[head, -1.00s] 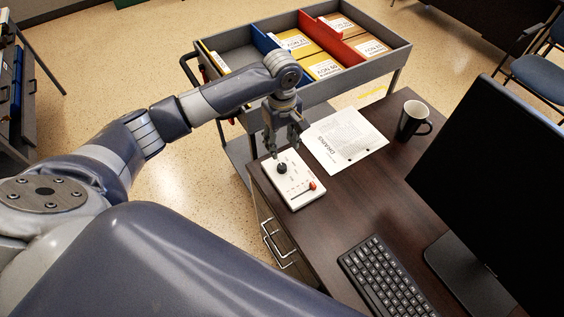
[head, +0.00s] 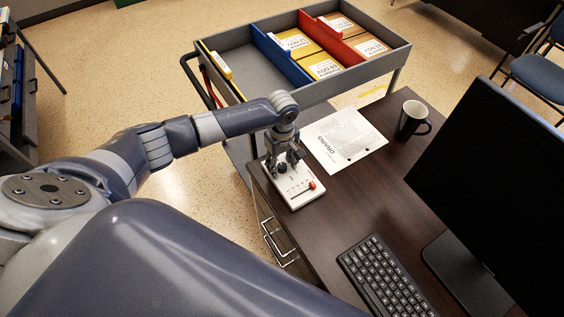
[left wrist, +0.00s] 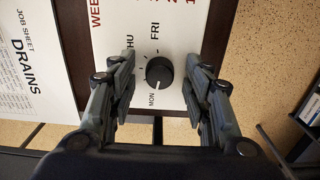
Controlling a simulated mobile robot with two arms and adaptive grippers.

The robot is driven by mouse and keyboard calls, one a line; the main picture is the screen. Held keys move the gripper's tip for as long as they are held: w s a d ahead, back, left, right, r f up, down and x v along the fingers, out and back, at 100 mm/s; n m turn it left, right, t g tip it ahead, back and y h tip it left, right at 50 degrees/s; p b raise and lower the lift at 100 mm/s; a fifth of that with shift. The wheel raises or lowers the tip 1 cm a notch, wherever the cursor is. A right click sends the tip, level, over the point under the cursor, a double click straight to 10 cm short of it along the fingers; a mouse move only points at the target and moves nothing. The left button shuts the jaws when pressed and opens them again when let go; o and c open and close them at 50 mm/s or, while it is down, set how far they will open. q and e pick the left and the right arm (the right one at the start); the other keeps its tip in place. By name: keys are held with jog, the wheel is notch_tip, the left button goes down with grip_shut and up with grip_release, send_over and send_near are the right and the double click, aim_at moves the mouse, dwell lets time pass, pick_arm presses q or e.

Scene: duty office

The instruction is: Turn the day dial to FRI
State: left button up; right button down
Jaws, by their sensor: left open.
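The white control panel (head: 296,203) lies on the dark desk's near left corner, with a black day dial (head: 282,169) at its far end. In the left wrist view the round dial (left wrist: 158,70) shows a pale mark at its lower edge, towards the MON side. The printed labels MON (left wrist: 152,99), THU (left wrist: 130,55) and FRI (left wrist: 155,32) can be read around it. My left gripper (head: 283,161) is open and low over the panel, with one finger on each side of the dial. The fingers appear apart from it. My right gripper is not in view.
A printed sheet (head: 346,141), a dark mug (head: 413,119), a keyboard (head: 382,277) and a monitor (head: 490,185) are on the desk. A grey folder cart (head: 240,78) stands behind.

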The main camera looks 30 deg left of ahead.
pick_arm(q)
grip_shut()
